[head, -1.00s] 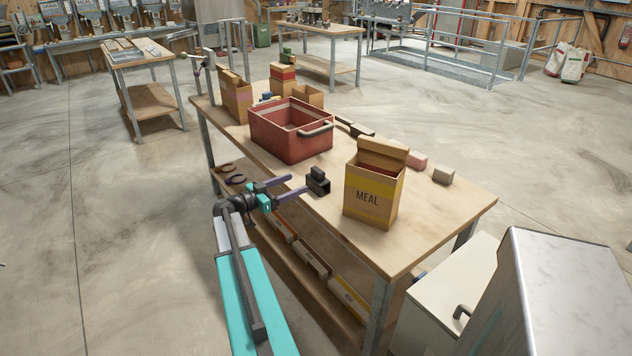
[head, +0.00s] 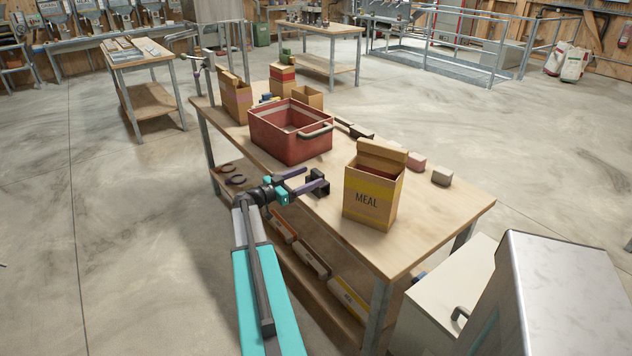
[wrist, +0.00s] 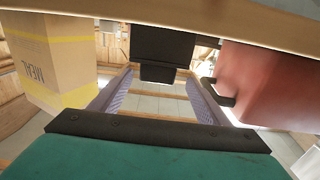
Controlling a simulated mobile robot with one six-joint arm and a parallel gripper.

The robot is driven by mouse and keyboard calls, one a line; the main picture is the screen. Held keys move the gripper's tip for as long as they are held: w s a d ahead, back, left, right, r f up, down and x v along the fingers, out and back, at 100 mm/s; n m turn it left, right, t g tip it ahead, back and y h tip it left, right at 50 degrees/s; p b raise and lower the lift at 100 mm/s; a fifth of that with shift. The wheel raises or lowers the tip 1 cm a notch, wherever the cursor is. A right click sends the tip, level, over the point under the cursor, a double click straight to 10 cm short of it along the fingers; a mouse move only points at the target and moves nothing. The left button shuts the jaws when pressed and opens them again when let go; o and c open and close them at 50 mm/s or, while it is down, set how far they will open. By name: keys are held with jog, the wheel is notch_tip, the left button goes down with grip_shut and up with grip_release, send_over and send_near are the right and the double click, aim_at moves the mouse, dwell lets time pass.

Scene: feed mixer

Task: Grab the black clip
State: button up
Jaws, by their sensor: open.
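The black clip (head: 319,180) stands on the wooden table near its front edge, between the red crate and the MEAL box. It also shows in the wrist view (wrist: 162,45), straight ahead of my gripper. My gripper (head: 311,180) is open, with its two purple fingers pointing at the clip. In the wrist view, the fingertips (wrist: 161,73) lie on either side of the clip's narrower end. Nothing is gripped. Whether a finger touches the clip, I cannot tell.
The red crate (head: 268,143) stands to the left behind the clip. The MEAL box (head: 369,200) stands to its right. Small blocks (head: 442,175) line the table's far edge. The table's front right corner (head: 420,245) is bare. A grey cabinet (head: 555,300) is at lower right.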

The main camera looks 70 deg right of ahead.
aim_at(314, 174)
jog(key=shift+x, duration=1.5)
jog(key=shift+p, duration=0.3)
jog(key=shift+s+d+r+p, duration=0.1)
jog(key=shift+s+d+p, duration=0.2)
jog(key=shift+d+p, duration=0.05)
jog(key=shift+p+x, duration=0.9)
jog(key=shift+x, duration=1.2)
jog(key=shift+s, duration=0.1)
jog(key=c, duration=1.1)
jog(key=shift+r, duration=0.2)
